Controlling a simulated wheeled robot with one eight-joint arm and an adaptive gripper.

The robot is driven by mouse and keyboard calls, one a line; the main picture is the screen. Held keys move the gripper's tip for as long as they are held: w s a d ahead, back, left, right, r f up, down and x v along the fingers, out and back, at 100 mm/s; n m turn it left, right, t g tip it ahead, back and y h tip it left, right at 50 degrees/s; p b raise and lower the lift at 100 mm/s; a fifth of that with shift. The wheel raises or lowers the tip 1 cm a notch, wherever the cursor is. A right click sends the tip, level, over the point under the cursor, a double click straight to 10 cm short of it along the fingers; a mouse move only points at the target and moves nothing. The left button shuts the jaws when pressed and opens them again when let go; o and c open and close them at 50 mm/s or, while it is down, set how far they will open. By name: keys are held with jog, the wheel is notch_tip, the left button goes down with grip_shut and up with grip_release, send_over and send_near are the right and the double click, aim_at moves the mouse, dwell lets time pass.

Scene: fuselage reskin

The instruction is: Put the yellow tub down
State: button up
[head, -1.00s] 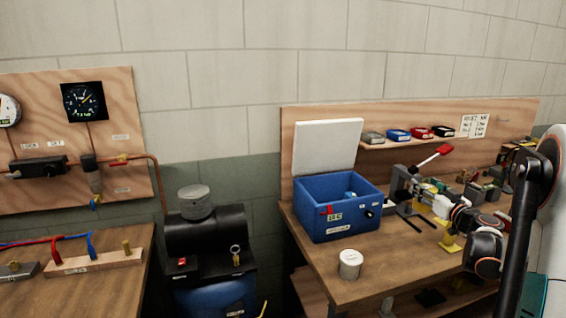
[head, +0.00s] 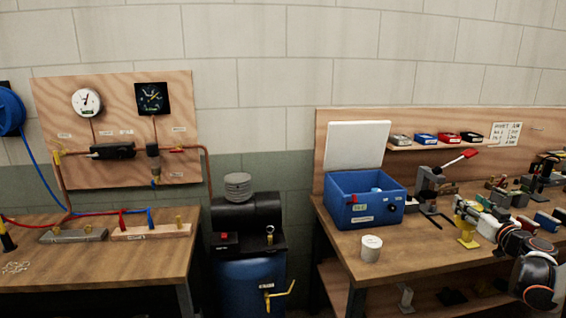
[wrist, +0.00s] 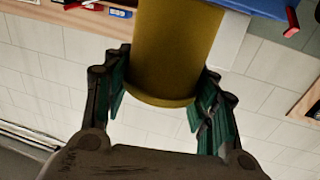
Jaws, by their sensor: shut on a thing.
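The yellow tub (wrist: 175,50) fills the upper middle of the wrist view, a plain dull-yellow cylinder with its rounded rim towards the camera. My gripper (wrist: 164,82) is shut on it, with green-padded fingers on its left and right sides. The tub's far end runs out of the top of the picture, so what lies beyond it is hidden.
A blue box (head: 366,209) with a raised white lid stands on the right bench (head: 330,214). A white pot (head: 371,249) stands in front of it. A compressor (head: 248,270) stands between the benches.

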jog(key=w+a+f, duration=0.1)
jog(key=a+f, duration=0.1)
jog(key=a, duration=1.9)
jog(key=w+a+f+y, duration=0.1)
jog(key=w+a+f, duration=0.1)
jog(key=a, duration=2)
jog(key=shift+a+f+n, duration=0.2)
jog(key=shift+n, duration=0.2)
jog(key=shift+a, duration=0.15)
jog(key=shift+w, duration=0.1)
